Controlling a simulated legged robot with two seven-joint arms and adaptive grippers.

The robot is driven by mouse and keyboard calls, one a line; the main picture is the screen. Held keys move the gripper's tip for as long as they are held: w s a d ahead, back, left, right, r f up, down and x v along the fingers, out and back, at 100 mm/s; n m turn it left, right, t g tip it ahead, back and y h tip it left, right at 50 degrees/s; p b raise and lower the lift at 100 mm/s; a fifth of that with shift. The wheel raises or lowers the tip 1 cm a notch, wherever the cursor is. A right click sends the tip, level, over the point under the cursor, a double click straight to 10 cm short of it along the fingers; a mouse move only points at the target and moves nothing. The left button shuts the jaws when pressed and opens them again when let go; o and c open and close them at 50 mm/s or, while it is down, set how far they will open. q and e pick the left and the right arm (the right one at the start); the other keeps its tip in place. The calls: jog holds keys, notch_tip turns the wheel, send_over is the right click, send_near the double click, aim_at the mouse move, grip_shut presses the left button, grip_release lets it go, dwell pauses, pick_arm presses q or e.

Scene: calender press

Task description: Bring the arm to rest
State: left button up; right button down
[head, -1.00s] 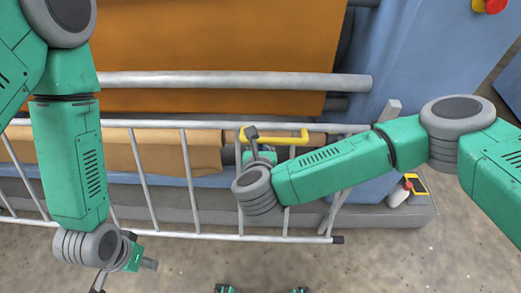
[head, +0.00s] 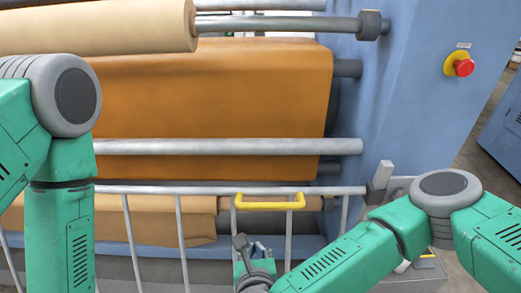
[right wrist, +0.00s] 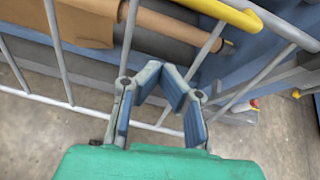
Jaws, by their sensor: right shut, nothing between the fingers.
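My right gripper (head: 262,246) is low in the middle of the head view, at the end of my bent right forearm. It is in front of the guard gate and below the yellow handle (head: 270,205), apart from it. In the right wrist view the fingers (right wrist: 163,78) are shut with nothing between them, and the floor and gate bars show behind. The yellow handle also shows at the top of that view (right wrist: 228,12). My left arm hangs at the left of the head view, and its gripper is below the frame.
The grey barred gate (head: 180,235) stands upright before the press, with an orange sheet (head: 210,95) and steel rollers (head: 230,147) behind. A blue housing (head: 405,105) carries a red stop button (head: 463,67) at right. Bare floor (right wrist: 35,130) lies on the near side.

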jog(key=s+d+f+n+g+y+b, duration=0.1)
jog(key=s+d+f+n+g+y, duration=0.1)
jog(key=s+f+n, duration=0.55)
jog(key=s+d+f+n+g+y+b, duration=0.15)
jog(key=f+n, duration=0.25)
jog(key=n, duration=0.7)
jog(key=s+d+f+n+g+h, duration=0.1)
jog(key=s+d+n+g, duration=0.1)
jog(key=d+n, duration=0.3)
jog(key=s+d+f+n+g+h+b, duration=0.1)
jog(key=d+n, duration=0.5)
jog(key=d, duration=0.6)
jog(key=s+d+f+n+g+h, duration=0.2)
jog(key=s+d+f+n+g, duration=0.1)
jog(key=s+d, duration=0.4)
jog(key=shift+d+n+g+b, duration=0.4)
jog(key=shift+d+n+g, duration=0.45)
jog(key=shift+n, duration=0.4)
jog(key=shift+d+f, duration=0.1)
jog(key=shift+d, duration=0.15)
jog(key=shift+a, duration=0.15)
